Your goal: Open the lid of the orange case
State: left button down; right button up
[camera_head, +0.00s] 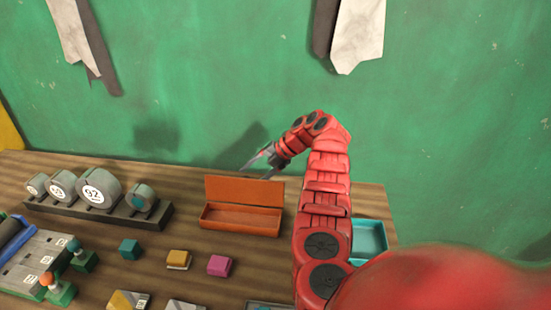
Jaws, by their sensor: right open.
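The orange case (240,218) stands on the wooden table near its back edge. Its lid (244,191) stands raised at the back of the case, so the case is open and its inside shows empty. My right gripper (258,161) is open and empty, above and behind the raised lid, apart from it in the picture. Its red arm comes in from the lower right and bends over to the left. My left gripper is not in view.
A rack of round grey weights (99,189) stands at the left. A teal block (129,249), a yellow block (178,259) and a magenta block (219,265) lie in front of the case. A teal tray (371,238) is partly hidden behind my arm. A green wall rises behind.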

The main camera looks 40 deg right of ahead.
jog(key=b+v, duration=0.1)
jog(key=v, duration=1.1)
jog(key=shift+s+d+r, duration=0.2)
jog(key=shift+r, duration=0.1)
